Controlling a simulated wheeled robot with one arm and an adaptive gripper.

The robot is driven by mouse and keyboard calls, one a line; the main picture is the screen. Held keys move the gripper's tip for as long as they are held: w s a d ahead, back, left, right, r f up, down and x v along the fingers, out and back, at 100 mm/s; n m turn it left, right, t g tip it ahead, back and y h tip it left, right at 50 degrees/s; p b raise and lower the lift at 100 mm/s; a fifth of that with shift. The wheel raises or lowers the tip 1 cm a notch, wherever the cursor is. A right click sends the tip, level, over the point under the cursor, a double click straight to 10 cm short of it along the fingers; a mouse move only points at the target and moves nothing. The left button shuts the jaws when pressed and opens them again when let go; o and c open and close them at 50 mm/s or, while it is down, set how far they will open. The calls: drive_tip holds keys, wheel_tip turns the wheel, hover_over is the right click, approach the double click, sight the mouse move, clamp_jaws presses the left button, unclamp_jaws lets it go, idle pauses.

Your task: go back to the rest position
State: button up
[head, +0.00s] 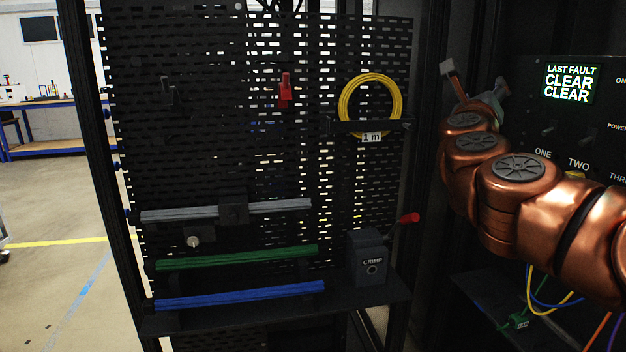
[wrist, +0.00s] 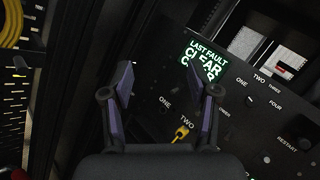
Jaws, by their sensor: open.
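My copper-coloured arm reaches in from the right in the head view, with my gripper (head: 468,82) at its far end, near the rack's right-hand panel. In the wrist view my gripper (wrist: 165,85) is open, with its two dark fingers apart and nothing between them. Beyond the fingers is the dark control panel (wrist: 236,115). Its lit display (wrist: 203,62) reads "LAST FAULT CLEAR"; the display (head: 571,84) also shows in the head view, reading "CLEAR CLEAR". A yellow switch or plug (wrist: 181,133) sits by the label TWO.
A perforated board (head: 230,150) holds a yellow cable coil (head: 342,100) marked 1 m, a red clip (head: 286,90) and grey, green (head: 236,258) and blue (head: 240,295) strips. A CRIMP box (head: 368,262) with a red-tipped lever stands on the shelf. Loose wires (head: 545,290) hang below the panel. Open floor lies left.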

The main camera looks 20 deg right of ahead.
drive_tip(key=w+a+n+t+y+p, duration=0.2)
drive_tip(key=w+a+n+y, duration=0.3)
drive_tip(key=a, duration=0.3)
drive_tip(key=w+a+r+n+t+y+p, duration=0.1)
drive_tip(key=w+a+n+t+y+p, duration=0.2)
drive_tip(key=a+n, duration=0.45)
drive_tip(key=w+a+n+t+y+p, duration=0.1)
drive_tip(key=w+a+n+t+y, duration=0.15)
drive_tip(key=a+n+y, duration=0.45)
drive_tip(key=s+a+f+n+g+y+p, duration=0.1)
drive_tip(key=a+f+n+g+y+p, duration=0.15)
drive_tip(key=a+f+n, duration=0.4)
drive_tip(key=s+a+f+n+g+y+p, duration=0.1)
drive_tip(key=a+f+n+g+y+p, duration=0.15)
drive_tip(key=a, duration=0.75)
drive_tip(key=s+a+f+n+g+p, duration=0.4)
drive_tip(key=s+f+n+g, duration=0.35)
drive_tip(key=s+f, duration=0.45)
drive_tip(key=s+d+f+n+g+p, duration=0.1)
drive_tip(key=s+g, duration=0.2)
drive_tip(key=s, duration=0.3)
drive_tip(key=s+d+f+n+g+h+p, duration=0.1)
drive_tip(key=s+d+n+g+p, duration=0.1)
drive_tip(key=s, duration=0.5)
drive_tip(key=s+d+f+n+g+h+p, duration=0.1)
drive_tip(key=s+f+g+p, duration=0.1)
drive_tip(key=s, duration=0.5)
drive_tip(key=shift+s+d+n+g, duration=0.15)
drive_tip(key=shift+d+n+g, duration=0.2)
drive_tip(key=shift+g, duration=0.45)
